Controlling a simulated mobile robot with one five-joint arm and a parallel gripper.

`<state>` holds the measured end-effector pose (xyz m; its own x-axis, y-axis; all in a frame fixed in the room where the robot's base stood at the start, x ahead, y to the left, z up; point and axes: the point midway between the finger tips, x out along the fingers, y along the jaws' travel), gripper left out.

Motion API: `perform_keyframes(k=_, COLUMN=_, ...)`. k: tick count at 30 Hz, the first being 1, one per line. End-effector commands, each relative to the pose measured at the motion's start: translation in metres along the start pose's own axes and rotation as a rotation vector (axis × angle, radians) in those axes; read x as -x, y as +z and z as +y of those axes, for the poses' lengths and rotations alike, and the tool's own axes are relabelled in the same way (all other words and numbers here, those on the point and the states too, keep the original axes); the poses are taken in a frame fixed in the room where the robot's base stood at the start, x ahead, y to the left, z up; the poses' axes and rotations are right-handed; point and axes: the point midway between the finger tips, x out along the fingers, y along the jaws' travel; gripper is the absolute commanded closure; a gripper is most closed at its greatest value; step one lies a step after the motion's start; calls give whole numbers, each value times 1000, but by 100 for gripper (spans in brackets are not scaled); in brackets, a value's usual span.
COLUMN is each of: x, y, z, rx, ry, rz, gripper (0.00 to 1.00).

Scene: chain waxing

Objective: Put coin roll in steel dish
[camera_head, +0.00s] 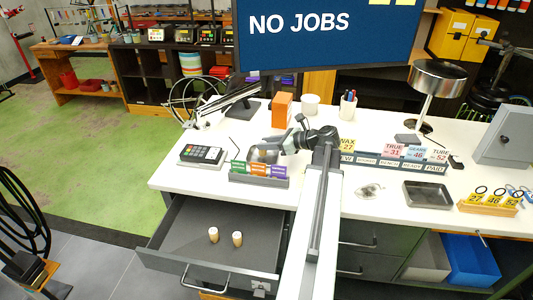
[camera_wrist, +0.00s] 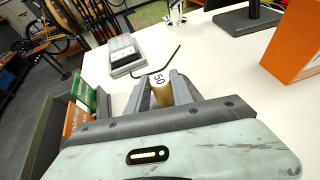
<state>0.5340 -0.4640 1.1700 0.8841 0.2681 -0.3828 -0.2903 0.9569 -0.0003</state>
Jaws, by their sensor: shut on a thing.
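In the wrist view, a tan coin roll (camera_wrist: 162,91) marked "50" is between the two fingers of my gripper (camera_wrist: 161,88), which is shut on it. In the head view, my gripper (camera_head: 287,145) is over the white counter, at the right side of the steel dish (camera_head: 263,152). The dish sits behind the card rack and is partly covered. I cannot make out the held roll there. The dish is not clear in the wrist view. Two more rolls, a left one (camera_head: 213,234) and a right one (camera_head: 238,238), stand upright in the open drawer (camera_head: 190,222).
A card rack (camera_head: 259,180) stands in front of the dish, and a card terminal (camera_head: 202,155) is to its left. An orange box (camera_head: 282,110) is behind. A dark tray (camera_head: 427,194) and a lamp (camera_head: 432,80) are to the right. The drawer juts out below the counter.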

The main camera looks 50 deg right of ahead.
Motion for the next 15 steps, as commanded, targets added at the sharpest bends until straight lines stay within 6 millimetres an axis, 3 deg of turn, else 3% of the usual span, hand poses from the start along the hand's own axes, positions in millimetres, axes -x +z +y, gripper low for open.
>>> perform_keyframes(k=1, x=-7, y=-16, z=0, rx=0, ry=0, rz=0, gripper=100)
perform_keyframes(k=2, x=-8, y=-18, z=0, rx=0, ry=0, rz=-1, gripper=100)
perform_keyframes(k=13, x=-8, y=-18, z=0, rx=0, ry=1, rz=-1, gripper=100)
perform_keyframes(k=14, x=-8, y=-18, z=0, rx=0, ry=1, rz=0, gripper=70)
perform_keyframes(k=15, x=-8, y=-17, z=0, rx=0, ry=1, rz=0, gripper=58)
